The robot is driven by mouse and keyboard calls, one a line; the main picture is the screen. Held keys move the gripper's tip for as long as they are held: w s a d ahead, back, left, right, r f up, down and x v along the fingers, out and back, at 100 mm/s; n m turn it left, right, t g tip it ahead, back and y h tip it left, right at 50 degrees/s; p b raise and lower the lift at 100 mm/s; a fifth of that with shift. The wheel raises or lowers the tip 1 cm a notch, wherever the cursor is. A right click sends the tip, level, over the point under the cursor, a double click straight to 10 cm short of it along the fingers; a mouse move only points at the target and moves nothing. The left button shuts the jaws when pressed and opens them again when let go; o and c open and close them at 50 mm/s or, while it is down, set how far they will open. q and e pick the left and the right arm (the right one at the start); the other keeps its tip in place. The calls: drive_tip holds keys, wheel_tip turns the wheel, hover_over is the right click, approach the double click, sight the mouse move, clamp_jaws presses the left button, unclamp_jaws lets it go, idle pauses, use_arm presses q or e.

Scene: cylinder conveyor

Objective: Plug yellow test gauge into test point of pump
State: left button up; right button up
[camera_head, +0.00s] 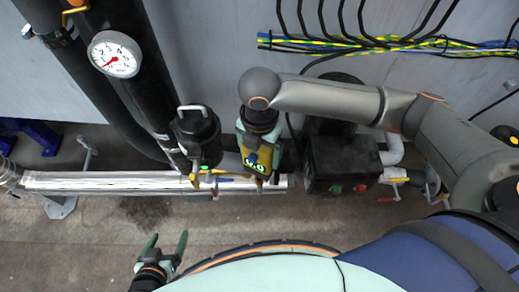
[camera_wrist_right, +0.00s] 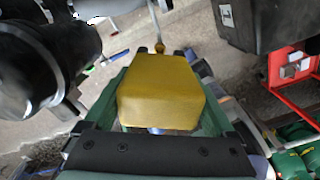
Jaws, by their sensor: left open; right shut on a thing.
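A black pump-like unit (camera_head: 341,160) with a red and a green button stands right of the gauge. I cannot tell which fitting is the test point, or whether the gauge touches one. My left gripper (camera_head: 163,250) is open and empty, low in the head view.
A black canister (camera_head: 199,135) with a handle stands left of the gauge, close to it. A silver-wrapped pipe (camera_head: 100,183) runs below. A white dial (camera_head: 115,54) sits on a thick black pipe. Cables (camera_head: 350,44) line the wall. The floor around my left gripper is clear.

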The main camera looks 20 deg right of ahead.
sight(259, 170)
drive_tip(key=shift+f+b, duration=1.05)
drive_tip(key=shift+f, duration=1.45)
drive_tip(key=shift+p, duration=0.55)
drive_tip(key=shift+p, duration=0.5)
drive_tip(key=shift+f+b, duration=0.3)
drive_tip(key=shift+f, duration=1.5)
